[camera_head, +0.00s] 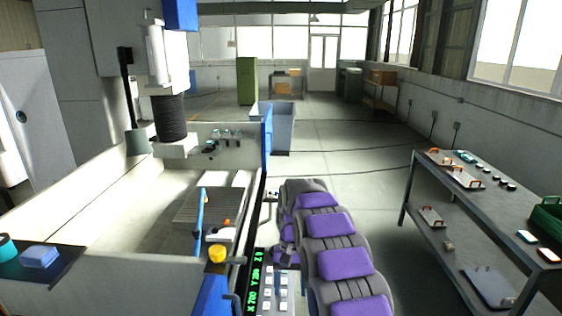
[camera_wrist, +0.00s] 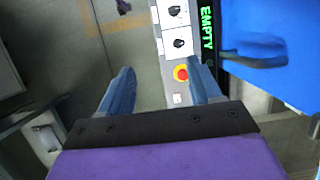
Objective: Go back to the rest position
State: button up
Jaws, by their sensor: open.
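My gripper (camera_wrist: 157,88) is open in the wrist view, its two blue fingers wide apart with nothing between them. Below the fingers are the floor and a control panel (camera_wrist: 178,42) with black knobs and a red button on a yellow base. My arm, grey with purple pads, stretches forward in the middle of the head view; the fingertips cannot be made out there. The control panel also shows in the head view (camera_head: 277,290), just left of my arm, beside a green number display (camera_head: 255,283).
The machine's open tank (camera_head: 130,205) fills the left, with a blue door (camera_head: 267,138) at its edge. A two-level rack (camera_head: 470,215) with small parts stands on the right. A grey bin (camera_head: 281,132) stands farther back.

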jog(key=s+d+r+t+b, duration=0.1)
jog(key=s+d+r, duration=0.3)
jog(key=s, duration=0.5)
jog(key=s+d+r+b, duration=0.1)
jog(key=s+d+r, duration=0.3)
jog(key=s, duration=0.5)
jog(key=s+d+f+b, duration=0.1)
jog(key=s+f, duration=0.1)
jog(key=s, duration=1)
jog(key=s+d+f+t, duration=0.1)
jog(key=s+d+f, duration=0.1)
jog(key=s, duration=0.9)
jog(key=shift+s+d+b, duration=0.25)
jog(key=shift+s+b, duration=0.1)
jog(key=shift+c, duration=0.4)
